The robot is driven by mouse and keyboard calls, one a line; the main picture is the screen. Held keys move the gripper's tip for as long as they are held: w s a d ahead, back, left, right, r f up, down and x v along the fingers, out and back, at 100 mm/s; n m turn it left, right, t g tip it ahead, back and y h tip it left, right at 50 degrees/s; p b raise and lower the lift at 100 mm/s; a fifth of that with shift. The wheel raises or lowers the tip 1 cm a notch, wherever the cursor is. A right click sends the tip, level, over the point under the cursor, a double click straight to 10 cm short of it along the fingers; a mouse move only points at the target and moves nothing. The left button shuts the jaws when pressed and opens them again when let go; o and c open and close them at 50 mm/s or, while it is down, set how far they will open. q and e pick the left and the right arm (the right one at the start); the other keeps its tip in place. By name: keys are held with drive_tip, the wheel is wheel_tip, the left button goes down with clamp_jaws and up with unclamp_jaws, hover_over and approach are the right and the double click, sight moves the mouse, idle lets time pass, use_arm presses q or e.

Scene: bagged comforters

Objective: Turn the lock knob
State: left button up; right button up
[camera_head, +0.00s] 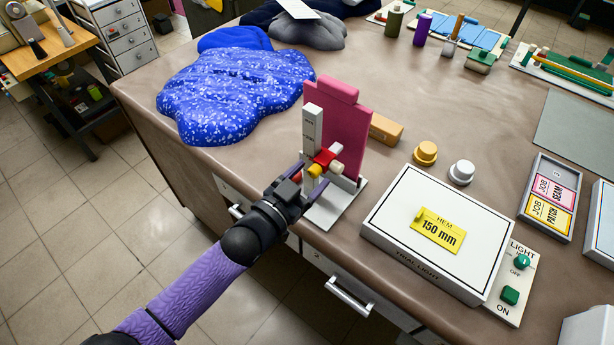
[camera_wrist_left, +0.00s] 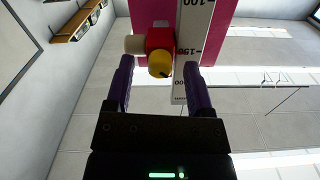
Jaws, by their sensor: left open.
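A gauge with a pink back plate (camera_head: 344,125) and a pale upright scale (camera_head: 312,125) stands on a white base near the table's front edge. A red slider (camera_head: 325,157) on the scale carries a yellow knob (camera_head: 316,170) and whitish knobs. In the left wrist view the yellow knob (camera_wrist_left: 160,64) is in front of the red slider (camera_wrist_left: 160,38), near the 150 mark, with a whitish knob (camera_wrist_left: 134,44) at its left. My left gripper (camera_head: 313,178) is open, its fingers on either side of the yellow knob, with visible gaps. My right gripper is not in view.
A white trial light box (camera_head: 430,235) with a yellow 150 mm tag stands right of the gauge. A tan block (camera_head: 385,129) and yellow and white knobs lie behind it. A blue bagged comforter (camera_head: 235,95) lies at left. Bare tabletop lies between.

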use_arm(q)
drive_tip(key=c, duration=0.9)
clamp_jaws()
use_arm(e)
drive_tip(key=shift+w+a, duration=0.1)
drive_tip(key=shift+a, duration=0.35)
